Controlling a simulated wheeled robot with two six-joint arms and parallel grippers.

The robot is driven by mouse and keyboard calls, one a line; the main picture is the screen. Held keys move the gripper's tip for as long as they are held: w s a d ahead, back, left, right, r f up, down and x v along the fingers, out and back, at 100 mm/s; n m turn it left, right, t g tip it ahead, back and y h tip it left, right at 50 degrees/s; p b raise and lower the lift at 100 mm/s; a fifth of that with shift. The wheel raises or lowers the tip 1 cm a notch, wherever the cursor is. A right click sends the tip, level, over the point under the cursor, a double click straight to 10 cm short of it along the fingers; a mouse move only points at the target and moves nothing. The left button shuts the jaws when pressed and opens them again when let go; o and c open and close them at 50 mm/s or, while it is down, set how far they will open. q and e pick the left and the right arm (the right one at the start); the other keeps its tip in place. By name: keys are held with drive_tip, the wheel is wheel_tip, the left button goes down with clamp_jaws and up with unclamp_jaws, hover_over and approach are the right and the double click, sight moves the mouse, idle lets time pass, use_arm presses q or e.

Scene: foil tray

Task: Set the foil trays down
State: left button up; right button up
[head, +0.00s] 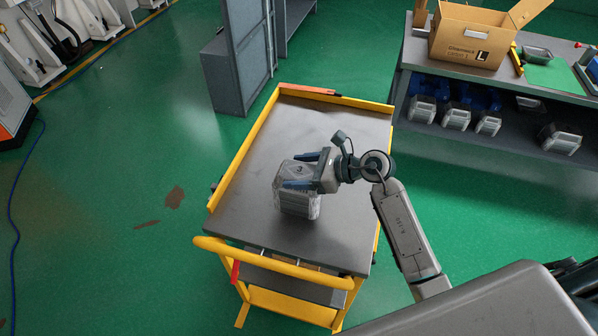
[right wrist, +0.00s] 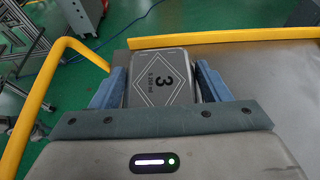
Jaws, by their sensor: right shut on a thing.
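A stack of foil trays (head: 299,204) with a lid marked "3" is over the middle of the grey top of a yellow cart (head: 330,122). My right gripper (head: 301,172) is shut on the stack, one finger on each side. In the right wrist view the marked lid (right wrist: 161,84) sits between the two blue fingers of the right gripper (right wrist: 160,86). Whether the bottom of the stack touches the cart top is hard to tell. My left gripper is not in view.
The cart top is clear around the stack, with a raised yellow edge and a yellow handle (head: 280,262) at the near end. A workbench (head: 400,75) at the right holds a cardboard box (head: 477,35), with several trays on its lower shelf. A grey cabinet (head: 235,75) stands behind the cart.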

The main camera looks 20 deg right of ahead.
drive_tip(key=shift+w+f+p, duration=0.25)
drive_tip(key=shift+f+p, duration=0.3)
drive_tip(key=shift+f, duration=0.05)
drive_tip(key=shift+w+f+p, duration=0.25)
drive_tip(key=shift+f+p, duration=0.3)
drive_tip(key=shift+f, duration=0.05)
drive_tip(key=shift+c, duration=0.9)
drive_tip(key=shift+s+f, duration=0.1)
drive_tip(key=shift+f, duration=0.45)
drive_tip(key=o, duration=1.4)
drive_tip(key=shift+c, duration=0.2)
drive_tip(key=o, duration=0.5)
drive_tip(key=shift+f, duration=0.1)
drive_tip(key=shift+s+d+b, duration=0.25)
drive_tip(key=shift+d+b, duration=0.05)
drive_tip(key=shift+d, duration=0.2)
drive_tip(key=shift+r+b+v, duration=0.2)
drive_tip(key=shift+b+v, duration=1.8)
drive_tip(key=shift+v, duration=3.55)
